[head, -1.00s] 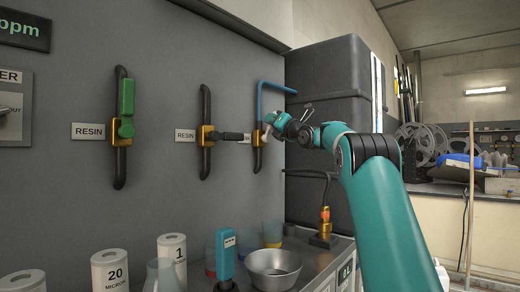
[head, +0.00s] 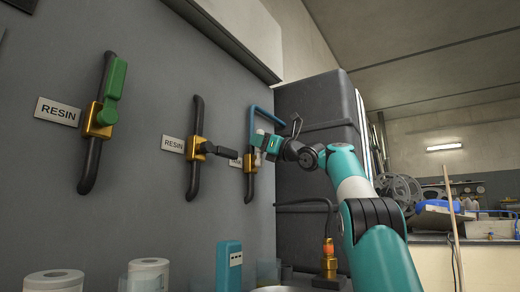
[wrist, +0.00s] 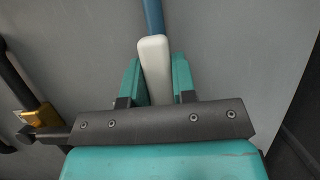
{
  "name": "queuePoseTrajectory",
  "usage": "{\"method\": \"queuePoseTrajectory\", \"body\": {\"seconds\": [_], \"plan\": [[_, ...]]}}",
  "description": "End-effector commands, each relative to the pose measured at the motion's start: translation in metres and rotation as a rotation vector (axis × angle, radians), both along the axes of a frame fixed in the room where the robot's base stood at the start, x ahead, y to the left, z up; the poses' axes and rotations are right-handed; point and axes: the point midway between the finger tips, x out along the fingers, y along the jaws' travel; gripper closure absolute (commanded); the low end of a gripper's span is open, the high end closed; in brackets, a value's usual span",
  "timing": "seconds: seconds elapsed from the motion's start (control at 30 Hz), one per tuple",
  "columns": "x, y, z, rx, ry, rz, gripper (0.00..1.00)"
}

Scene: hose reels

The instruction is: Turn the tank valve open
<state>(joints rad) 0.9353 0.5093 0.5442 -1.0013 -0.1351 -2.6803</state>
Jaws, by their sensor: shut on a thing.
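The valve at the right of the wall has a brass body (head: 251,162) on a dark pipe, with a blue pipe (head: 277,118) running from it toward the dark tank (head: 322,130). Its pale lever (head: 259,139) shows beside my gripper (head: 264,143). In the wrist view, the off-white lever (wrist: 154,62) stands between the two teal fingers of my gripper (wrist: 155,78), which are shut on it. The blue pipe (wrist: 152,15) shows beyond the lever. The lever's pivot is hidden from the wrist view.
A middle brass valve (head: 195,148) with a black lever pointing right stands close to my gripper. A green-levered valve (head: 100,119) is farther left. A blue device (head: 228,266) and white rolls (head: 148,274) are below.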

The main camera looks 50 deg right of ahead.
Motion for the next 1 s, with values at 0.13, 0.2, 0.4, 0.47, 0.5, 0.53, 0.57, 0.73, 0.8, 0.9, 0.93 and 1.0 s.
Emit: {"method": "queuePoseTrajectory", "body": {"seconds": [0.13,0.2,0.4,0.47,0.5,0.53,0.57,0.73,0.8,0.9,0.93,1.0], "plan": [[0.000,0.001,0.000,-0.011,-0.002,-0.004,1.00],[0.000,0.002,0.000,-0.012,-0.003,-0.003,1.00],[0.001,0.004,0.000,-0.012,-0.004,-0.001,1.00],[0.001,0.004,0.000,-0.012,-0.004,-0.001,0.70],[0.001,0.004,0.000,-0.011,-0.004,0.000,0.61],[0.001,0.004,0.001,-0.011,-0.004,0.000,0.54],[0.001,0.004,0.000,-0.011,-0.004,0.000,0.49],[0.001,0.003,0.000,-0.010,-0.004,0.000,0.49],[0.001,0.003,0.000,-0.010,-0.004,0.000,0.49],[-0.003,0.002,-0.002,-0.010,-0.003,-0.001,0.49],[-0.005,0.001,-0.004,-0.010,-0.003,-0.002,0.49],[-0.013,-0.001,-0.008,-0.011,-0.003,-0.005,0.49]]}}
